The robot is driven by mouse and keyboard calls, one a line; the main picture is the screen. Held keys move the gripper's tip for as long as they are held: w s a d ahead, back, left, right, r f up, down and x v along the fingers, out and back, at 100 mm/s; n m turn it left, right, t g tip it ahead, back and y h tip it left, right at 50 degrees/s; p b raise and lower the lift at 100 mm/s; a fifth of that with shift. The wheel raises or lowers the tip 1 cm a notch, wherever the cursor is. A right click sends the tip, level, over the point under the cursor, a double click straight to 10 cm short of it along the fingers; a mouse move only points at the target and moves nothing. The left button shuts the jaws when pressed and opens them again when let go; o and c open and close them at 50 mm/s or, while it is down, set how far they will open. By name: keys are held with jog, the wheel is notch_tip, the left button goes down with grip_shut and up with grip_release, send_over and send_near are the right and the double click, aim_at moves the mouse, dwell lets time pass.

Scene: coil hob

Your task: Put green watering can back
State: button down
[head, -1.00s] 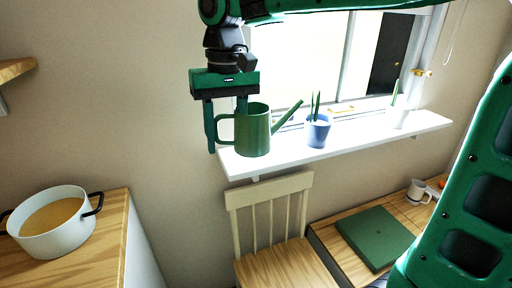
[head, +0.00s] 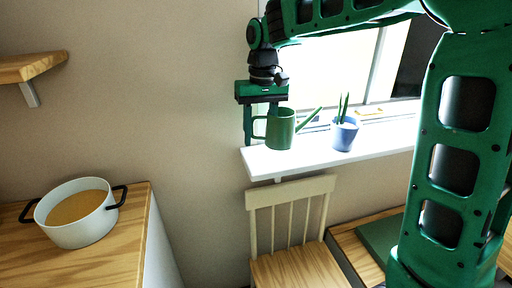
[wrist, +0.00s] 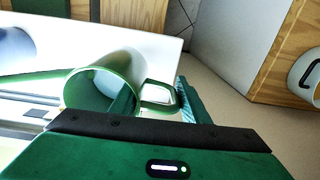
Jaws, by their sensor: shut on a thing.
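The green watering can (head: 281,130) is upright at the left end of the white window sill (head: 330,148), its spout pointing right toward the window. In the wrist view the can (wrist: 128,68) shows its open top and its handle between the fingers. My gripper (head: 260,128) points down and is shut on the can, with one finger outside the handle and the other partly hidden by the can. The can's base is at or just above the sill; I cannot tell whether it touches.
A blue pot (head: 344,135) with a plant stands on the sill right of the can. A chair (head: 291,200) stands below the sill. A white pot (head: 80,225) sits on the wooden counter (head: 100,262) at left, with a wall shelf (head: 30,66) above.

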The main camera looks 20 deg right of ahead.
jog(key=shift+w+d+f, duration=0.15)
jog(key=shift+w+f, duration=0.1)
jog(key=shift+w, duration=0.05)
jog(key=shift+f, duration=1.95)
jog(key=c, duration=1)
grip_release()
jog(key=shift+f, duration=0.1)
jog(key=r, duration=1.2)
jog(key=shift+d+r, duration=0.1)
jog(key=shift+d, duration=0.15)
